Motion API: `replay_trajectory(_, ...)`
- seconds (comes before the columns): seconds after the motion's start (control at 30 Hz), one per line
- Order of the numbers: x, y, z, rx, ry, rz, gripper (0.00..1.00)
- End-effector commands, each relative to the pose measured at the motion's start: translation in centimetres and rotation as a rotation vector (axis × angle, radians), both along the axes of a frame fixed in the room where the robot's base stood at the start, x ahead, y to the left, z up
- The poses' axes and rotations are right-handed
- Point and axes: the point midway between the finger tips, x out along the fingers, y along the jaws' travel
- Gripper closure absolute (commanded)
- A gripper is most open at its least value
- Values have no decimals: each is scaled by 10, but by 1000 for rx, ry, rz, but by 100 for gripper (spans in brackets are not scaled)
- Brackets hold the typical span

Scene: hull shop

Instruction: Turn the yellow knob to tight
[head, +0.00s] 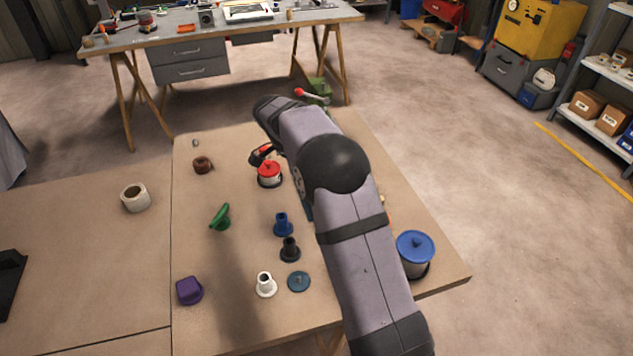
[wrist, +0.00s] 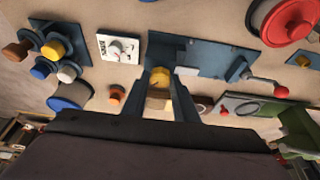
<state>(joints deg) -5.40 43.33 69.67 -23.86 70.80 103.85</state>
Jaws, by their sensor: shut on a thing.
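A yellow knob (wrist: 160,77) stands at the near edge of a dark blue plate (wrist: 215,58) in the wrist view. My gripper (wrist: 160,88) has one finger on each side of the knob and is shut on it. A tan round part shows just below the yellow top, between the fingers. I cannot read any tight mark or the knob's turn angle. In the head view my arm hides the knob and the gripper's fingertips.
In the wrist view a white dial panel (wrist: 118,48) and a blue board with several knobs (wrist: 38,42) lie left; a red-tipped crank (wrist: 262,84) is right. In the head view a red-lidded pot (head: 269,174) and blue-lidded pot (head: 415,247) stand either side of my arm.

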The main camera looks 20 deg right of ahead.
Motion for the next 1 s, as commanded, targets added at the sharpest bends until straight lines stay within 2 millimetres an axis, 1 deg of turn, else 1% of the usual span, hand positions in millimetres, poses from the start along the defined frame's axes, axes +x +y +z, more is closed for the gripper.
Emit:
replay_trajectory(0.1,1,0,2,0,0,-69,96)
replay_trajectory(0.3,2,0,1,2,-1,-147,96)
replay_trajectory(0.5,2,0,0,2,-1,-178,96)
replay_trajectory(0.87,2,0,0,2,-1,-180,96)
replay_trajectory(0.9,2,0,0,2,-1,-179,69)
replay_trajectory(0.97,2,0,0,2,-1,-179,56)
replay_trajectory(1.0,2,0,0,2,-1,-179,56)
